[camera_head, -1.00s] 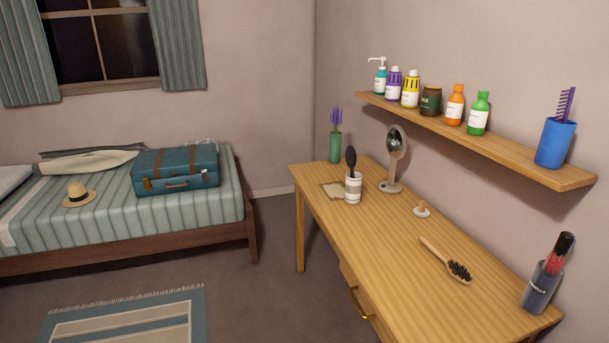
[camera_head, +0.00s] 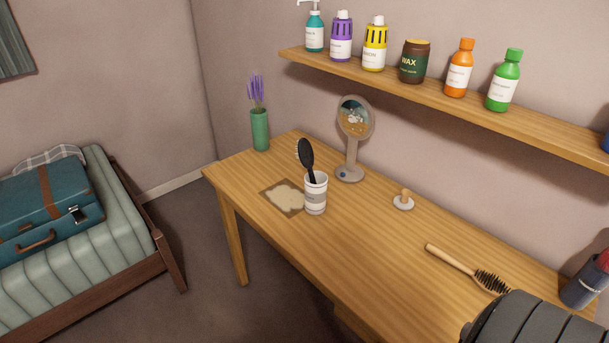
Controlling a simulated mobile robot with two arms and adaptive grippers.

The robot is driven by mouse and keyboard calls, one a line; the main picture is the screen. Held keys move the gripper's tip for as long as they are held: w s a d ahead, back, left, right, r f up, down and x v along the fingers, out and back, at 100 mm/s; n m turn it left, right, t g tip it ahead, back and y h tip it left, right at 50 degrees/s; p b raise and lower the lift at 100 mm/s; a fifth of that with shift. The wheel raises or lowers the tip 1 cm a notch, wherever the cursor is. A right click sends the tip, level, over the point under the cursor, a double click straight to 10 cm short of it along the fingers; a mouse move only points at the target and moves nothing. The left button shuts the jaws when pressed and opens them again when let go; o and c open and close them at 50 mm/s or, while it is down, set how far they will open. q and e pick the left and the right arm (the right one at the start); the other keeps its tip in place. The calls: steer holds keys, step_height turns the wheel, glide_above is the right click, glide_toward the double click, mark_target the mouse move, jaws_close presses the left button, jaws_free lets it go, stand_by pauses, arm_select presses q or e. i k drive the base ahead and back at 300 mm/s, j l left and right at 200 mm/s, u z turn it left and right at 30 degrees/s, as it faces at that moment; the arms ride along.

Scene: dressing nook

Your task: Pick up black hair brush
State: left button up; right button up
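The black hair brush (camera_head: 306,158) stands head up in a white cup with a grey band (camera_head: 316,194) on the wooden table (camera_head: 270,168). Its handle goes down into the cup, and its lower end is hidden. A second brush, with a wooden handle and dark bristles (camera_head: 459,263), lies flat on the table to the right. A dark grey ribbed part of my own arm shows at the bottom right and covers part of the table. Neither gripper is in view.
A round mirror on a stand (camera_head: 351,150) is close behind the cup. A green vase (camera_head: 260,130) stands at the far left corner. A wall shelf (camera_head: 430,92) with several bottles hangs above. A small ring holder (camera_head: 404,200) and dark cup (camera_head: 583,285) stand to the right.

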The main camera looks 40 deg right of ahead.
mark_target(306, 151)
steer(key=i+j+z, duration=0.1)
steer(key=i+z, duration=0.2)
steer(key=z, duration=0.15)
steer(key=i+j+z, duration=0.15)
steer(key=i+z, duration=0.15)
steer(key=z, duration=0.15)
steer(key=i+j+z, duration=0.25)
steer(key=z, duration=0.25)
steer(key=i+j+z, duration=0.2)
steer(key=j+z, duration=0.25)
